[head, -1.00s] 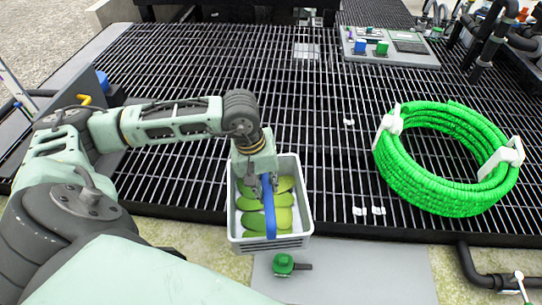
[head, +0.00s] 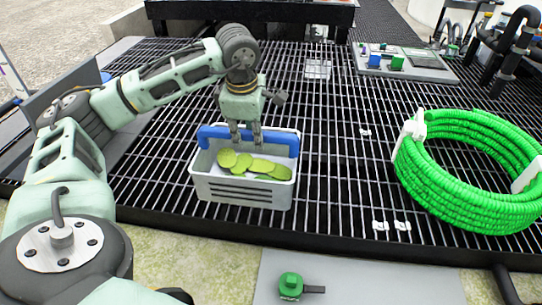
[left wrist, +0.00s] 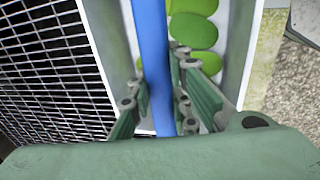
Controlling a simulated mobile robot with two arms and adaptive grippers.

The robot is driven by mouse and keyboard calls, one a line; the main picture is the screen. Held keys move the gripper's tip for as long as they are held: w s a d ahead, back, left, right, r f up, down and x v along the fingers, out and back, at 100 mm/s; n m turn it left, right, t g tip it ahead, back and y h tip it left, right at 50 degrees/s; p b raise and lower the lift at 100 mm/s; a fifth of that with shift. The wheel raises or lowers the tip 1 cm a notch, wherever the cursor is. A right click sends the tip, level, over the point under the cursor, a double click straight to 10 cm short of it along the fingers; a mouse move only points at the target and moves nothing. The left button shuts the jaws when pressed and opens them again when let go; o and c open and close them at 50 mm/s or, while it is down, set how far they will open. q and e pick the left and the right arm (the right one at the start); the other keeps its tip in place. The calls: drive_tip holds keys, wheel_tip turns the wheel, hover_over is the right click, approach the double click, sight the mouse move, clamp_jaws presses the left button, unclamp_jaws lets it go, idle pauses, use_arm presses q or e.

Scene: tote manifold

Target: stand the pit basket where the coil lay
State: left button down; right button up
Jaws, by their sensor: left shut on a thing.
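The pit basket is a pale grey slatted crate (head: 240,191) with green rounded pieces inside and a blue handle (head: 213,131). It is over the dark grating, left of centre in the head view; whether it touches the bars is unclear. My left gripper (head: 246,139) is shut on the blue handle, above the basket. The left wrist view shows the handle (left wrist: 152,45) between its fingers (left wrist: 160,100). The green coil (head: 455,196) lies on the grating at the right, apart from the basket, with white clips on it. My right gripper is not in view.
A grey panel with blue and green parts (head: 425,72) stands at the back right, near dark pipes (head: 510,45). A green valve-like piece (head: 290,286) sits on the grey plate (head: 370,285) in front. Small white pieces (head: 402,226) lie on the grating, which is otherwise clear between basket and coil.

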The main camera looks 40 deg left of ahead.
use_arm(q)
drive_tip(key=w+a+f, duration=0.3)
drive_tip(key=b, duration=0.2)
hover_over(248, 157)
drive_tip(key=w, duration=0.3)
wheel_tip(248, 157, down, 4)
drive_tip(key=f, duration=0.3)
drive_tip(key=shift+w+a+f+b, duration=0.1)
drive_tip(key=shift+a+f+b, duration=0.25)
drive_tip(key=shift+a, duration=0.05)
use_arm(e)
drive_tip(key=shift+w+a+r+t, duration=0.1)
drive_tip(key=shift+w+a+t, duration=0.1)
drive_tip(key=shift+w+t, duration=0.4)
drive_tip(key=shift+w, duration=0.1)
use_arm(q)
drive_tip(key=c, duration=1.6)
unclamp_jaws()
drive_tip(key=shift+c, duration=0.2)
